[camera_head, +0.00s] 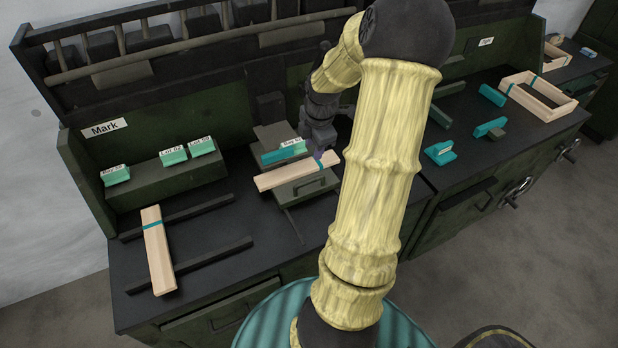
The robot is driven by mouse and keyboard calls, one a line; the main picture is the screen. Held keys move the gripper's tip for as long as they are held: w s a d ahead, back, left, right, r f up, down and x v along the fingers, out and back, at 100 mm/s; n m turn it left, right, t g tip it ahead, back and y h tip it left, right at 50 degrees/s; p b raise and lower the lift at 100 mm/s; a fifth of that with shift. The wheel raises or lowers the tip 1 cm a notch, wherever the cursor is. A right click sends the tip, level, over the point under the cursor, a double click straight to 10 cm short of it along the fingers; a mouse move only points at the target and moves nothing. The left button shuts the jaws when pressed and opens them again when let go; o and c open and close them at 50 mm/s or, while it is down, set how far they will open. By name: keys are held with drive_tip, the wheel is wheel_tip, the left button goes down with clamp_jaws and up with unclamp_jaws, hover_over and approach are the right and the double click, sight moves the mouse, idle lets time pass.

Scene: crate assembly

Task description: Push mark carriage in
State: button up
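The mark carriage (318,184) is a grey-green slide with a small handle, standing on the dark bench right of the "Mark" sign (104,128). A pale wooden slat (285,178) with a teal band lies across it. A teal block (276,155) and a mint stamp with a white label (293,146) sit behind the slat. My gripper (318,150) is dark and points down at the right rear of the carriage, close to the slat's right end. The view is too small to tell whether its fingers are open or touching anything. My yellow arm hides the bench just right of it.
Several mint labelled stamps (173,155) stand on a green step at the left. Another slat stack (158,250) lies across two dark rails (190,266). At the right are teal blocks (490,127) and a wooden crate frame (540,95). Bench between rails and carriage is mostly clear.

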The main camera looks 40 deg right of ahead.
sight(308, 181)
idle(0.3)
drive_tip(key=w+f, duration=0.1)
drive_tip(key=f, duration=0.4)
drive_tip(key=w+f+b, duration=0.1)
drive_tip(key=f, duration=0.5)
drive_tip(key=w+f, duration=0.1)
drive_tip(key=f, duration=0.5)
drive_tip(key=shift+w+d, duration=0.15)
drive_tip(key=shift+d, duration=0.25)
clamp_jaws()
